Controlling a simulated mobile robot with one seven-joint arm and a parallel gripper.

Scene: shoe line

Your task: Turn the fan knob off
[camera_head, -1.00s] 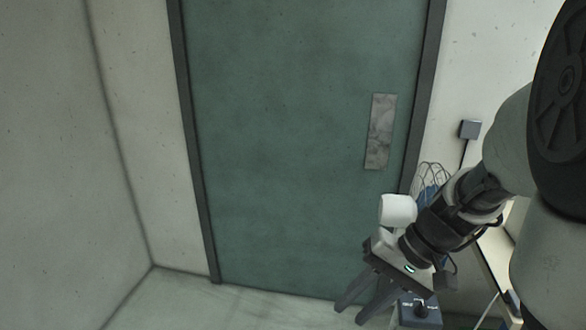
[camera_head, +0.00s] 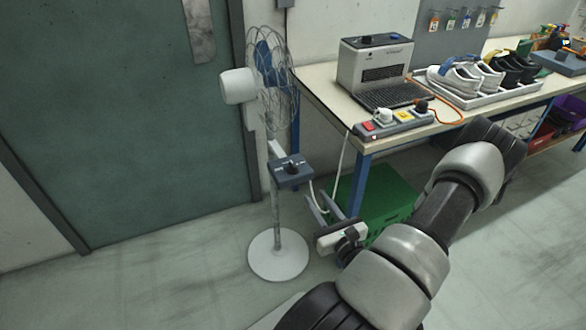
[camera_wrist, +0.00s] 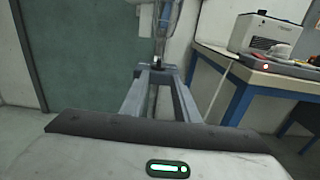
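A pedestal fan stands by the door, with a white motor (camera_head: 238,86), a wire cage (camera_head: 272,70) and a white round base (camera_head: 278,255). A dark grey control box (camera_head: 290,172) is on its pole, with a dark knob (camera_head: 294,168) on it. The knob's setting is too small to read. My gripper (camera_head: 317,198) is open and empty, to the right of and slightly below the control box, apart from it. In the wrist view my gripper's two fingers (camera_wrist: 158,76) are spread, and the control box (camera_wrist: 157,66) shows between and beyond their tips.
A workbench (camera_head: 335,98) with blue legs is right of the fan, carrying a grey machine (camera_head: 362,65), a switch panel (camera_head: 395,121) and a shoe tray (camera_head: 490,98). A green crate (camera_head: 385,200) stands below it. A cable hangs near my gripper. The floor left of the fan is clear.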

